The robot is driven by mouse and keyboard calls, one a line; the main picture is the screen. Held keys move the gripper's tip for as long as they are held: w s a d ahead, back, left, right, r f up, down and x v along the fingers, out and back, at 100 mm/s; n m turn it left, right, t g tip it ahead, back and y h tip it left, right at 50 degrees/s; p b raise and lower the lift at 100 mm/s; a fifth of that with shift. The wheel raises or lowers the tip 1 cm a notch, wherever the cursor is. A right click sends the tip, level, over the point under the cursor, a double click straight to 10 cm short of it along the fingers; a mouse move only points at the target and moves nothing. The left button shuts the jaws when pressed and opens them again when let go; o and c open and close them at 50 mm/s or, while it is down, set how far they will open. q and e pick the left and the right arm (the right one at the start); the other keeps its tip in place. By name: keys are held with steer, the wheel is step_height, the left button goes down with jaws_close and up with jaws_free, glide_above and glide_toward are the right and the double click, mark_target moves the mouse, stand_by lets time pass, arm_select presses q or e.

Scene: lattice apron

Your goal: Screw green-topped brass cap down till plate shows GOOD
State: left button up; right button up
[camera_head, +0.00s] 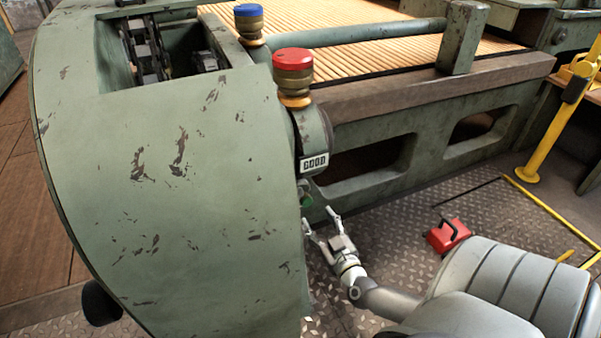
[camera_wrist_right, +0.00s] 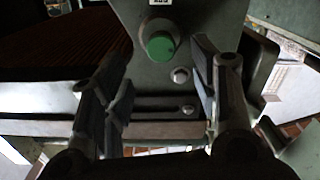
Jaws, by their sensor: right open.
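The green-topped cap (camera_wrist_right: 160,46) faces me in the wrist view, on the machine's grey-green side, ahead of and between my open fingers. In the head view the green cap (camera_head: 307,200) is small and partly hidden by the machine's curved cover. My right gripper (camera_head: 322,222) is open just below and right of it, with nothing between its fingers; it also shows in the wrist view (camera_wrist_right: 160,62). The white plate (camera_head: 314,162) sits above the cap; its dark characters are too small to read surely. My left gripper is not in view.
A red-topped brass cap (camera_head: 292,70) and a blue-topped one (camera_head: 249,20) stand higher on the machine. The large curved cover (camera_head: 170,190) is left of my right gripper. A red box (camera_head: 447,235) and a yellow post (camera_head: 550,125) stand on the right; bare floor lies between.

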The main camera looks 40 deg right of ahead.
mark_target(308, 205)
steer(key=b+x, duration=0.4)
steer(key=x, duration=0.4)
steer(key=shift+w+f+b, duration=0.2)
steer(key=shift+w+b, duration=0.05)
steer(key=shift+b, duration=0.05)
steer(key=shift+w+d+r, duration=0.15)
steer(key=shift+w, duration=0.35)
steer(key=c, duration=1.1)
steer(key=shift+o, duration=0.2)
